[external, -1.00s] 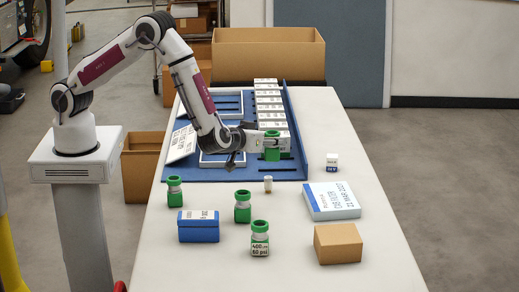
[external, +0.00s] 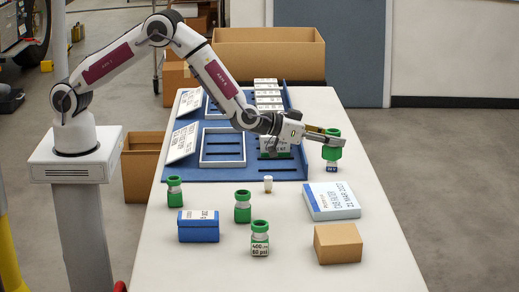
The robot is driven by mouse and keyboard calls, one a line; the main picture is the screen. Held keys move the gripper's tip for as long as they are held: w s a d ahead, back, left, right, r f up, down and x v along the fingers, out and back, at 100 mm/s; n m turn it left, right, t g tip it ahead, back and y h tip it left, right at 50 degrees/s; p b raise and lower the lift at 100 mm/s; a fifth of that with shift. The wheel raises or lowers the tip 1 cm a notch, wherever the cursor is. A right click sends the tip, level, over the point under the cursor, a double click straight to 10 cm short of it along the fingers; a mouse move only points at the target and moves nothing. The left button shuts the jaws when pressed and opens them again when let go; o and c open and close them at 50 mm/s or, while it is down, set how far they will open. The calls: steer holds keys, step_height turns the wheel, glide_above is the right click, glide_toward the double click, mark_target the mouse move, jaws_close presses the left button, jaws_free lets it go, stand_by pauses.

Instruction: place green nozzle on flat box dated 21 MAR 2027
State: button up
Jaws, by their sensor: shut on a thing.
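The green nozzle (external: 333,152) is held in the fingertips of my gripper (external: 327,137), which reaches out to the right with its fingers roughly level. The nozzle looks upright, above the table's right side. A flat white and light-blue box (external: 331,200) lies nearer the camera, below the nozzle in the picture. Its printed date seems to read 21 MAR, with the year too small to be sure. Its top is bare.
A blue rack (external: 285,173) lies behind.

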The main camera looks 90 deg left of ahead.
mark_target(333, 161)
steer(key=shift+w+d+h, duration=0.1)
steer(key=shift+d+h, duration=0.2)
steer(key=shift+d, duration=0.1)
steer(key=shift+d+f+m, duration=0.4)
steer(key=shift+f, duration=3.1)
steer(key=shift+f, duration=1.85)
steer(key=shift+f, duration=0.1)
steer(key=o, duration=1.3)
steer(key=shift+f, duration=0.1)
steer(key=shift+c, duration=0.2)
